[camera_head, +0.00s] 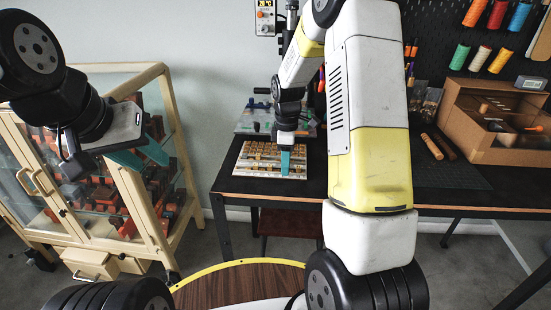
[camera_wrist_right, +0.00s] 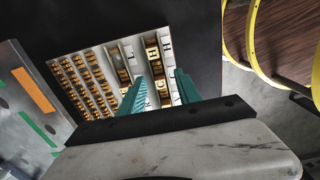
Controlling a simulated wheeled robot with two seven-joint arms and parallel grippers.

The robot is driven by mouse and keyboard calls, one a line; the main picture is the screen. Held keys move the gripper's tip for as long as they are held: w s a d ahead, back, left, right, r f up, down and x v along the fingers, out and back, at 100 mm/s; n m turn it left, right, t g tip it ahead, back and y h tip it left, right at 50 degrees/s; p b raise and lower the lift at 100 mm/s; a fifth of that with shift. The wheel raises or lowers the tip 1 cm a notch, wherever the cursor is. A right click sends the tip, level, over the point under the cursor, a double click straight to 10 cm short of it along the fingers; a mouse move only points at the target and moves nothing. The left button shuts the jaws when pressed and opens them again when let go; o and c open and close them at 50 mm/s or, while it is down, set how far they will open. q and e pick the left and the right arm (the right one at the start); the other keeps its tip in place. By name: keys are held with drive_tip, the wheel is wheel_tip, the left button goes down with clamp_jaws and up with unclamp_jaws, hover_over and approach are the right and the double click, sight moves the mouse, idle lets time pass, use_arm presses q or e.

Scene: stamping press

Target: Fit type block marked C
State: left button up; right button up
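The type tray (camera_head: 238,171) lies on the dark table with rows of small wooden type blocks; it also fills the middle of the right wrist view (camera_wrist_right: 83,92). Larger blocks with dark letters on pale faces, among them an H (camera_wrist_right: 167,47), stand in its near columns. My right gripper (camera_head: 287,160) is above or at the tray. Its two teal fingers (camera_wrist_right: 158,95) are spread, with lettered blocks visible between them; contact is unclear. My left gripper (camera_head: 140,156) is open and empty in front of the cabinet.
A flat press-like device (camera_head: 255,117) stands behind the tray. A cardboard box (camera_head: 475,128) with tools sits on the table's right, near a dark mat (camera_head: 455,177). A glass-doored cabinet (camera_head: 165,100) stands left. A round wooden stool or table top (camera_head: 240,285) is close in front.

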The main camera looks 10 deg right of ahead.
clamp_jaws()
idle(0.4)
